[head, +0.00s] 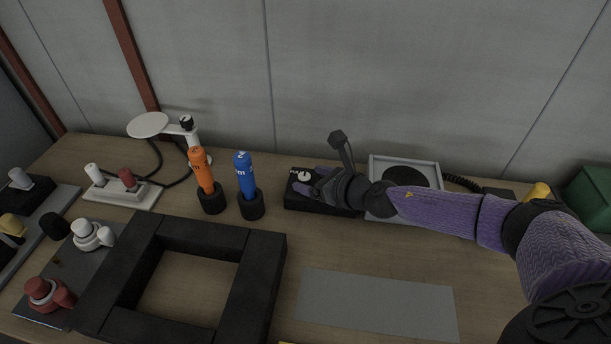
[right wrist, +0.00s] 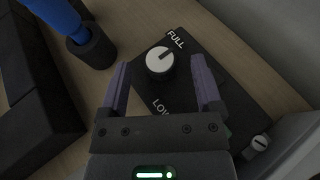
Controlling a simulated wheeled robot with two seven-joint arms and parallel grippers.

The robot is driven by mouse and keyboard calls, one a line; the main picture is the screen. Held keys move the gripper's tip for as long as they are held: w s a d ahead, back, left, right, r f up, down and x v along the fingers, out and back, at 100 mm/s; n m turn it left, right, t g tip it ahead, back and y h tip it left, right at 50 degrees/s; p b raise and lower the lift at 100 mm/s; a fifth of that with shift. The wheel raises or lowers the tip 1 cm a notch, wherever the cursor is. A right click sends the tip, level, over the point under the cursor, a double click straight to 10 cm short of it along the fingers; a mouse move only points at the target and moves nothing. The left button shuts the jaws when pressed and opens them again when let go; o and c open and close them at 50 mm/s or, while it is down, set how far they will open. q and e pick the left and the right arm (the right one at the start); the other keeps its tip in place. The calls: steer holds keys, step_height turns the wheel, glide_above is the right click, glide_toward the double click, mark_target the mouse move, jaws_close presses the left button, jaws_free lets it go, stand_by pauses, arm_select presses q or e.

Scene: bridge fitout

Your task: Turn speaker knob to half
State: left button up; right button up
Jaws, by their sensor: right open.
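The speaker knob (right wrist: 160,60) is a round white knob with a dark pointer line, on a black box (right wrist: 213,75). In the right wrist view its line points toward the "FULL" label, and "LOW" is printed nearer the gripper. In the head view the knob (head: 304,176) shows on the black box (head: 322,207). My right gripper (right wrist: 161,75) is open, one finger on each side of the knob. A gap shows between the knob and each finger, and nothing is held. My left gripper is not in view.
Blue (head: 244,175) and orange (head: 201,170) handheld devices stand in black cups left of the box. A black square frame (head: 262,270) lies in front of them. A tray with a round speaker (head: 430,166) stands right of the box. A flat grey mat (head: 376,304) lies in front.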

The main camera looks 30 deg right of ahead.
steer(key=shift+x, duration=0.9)
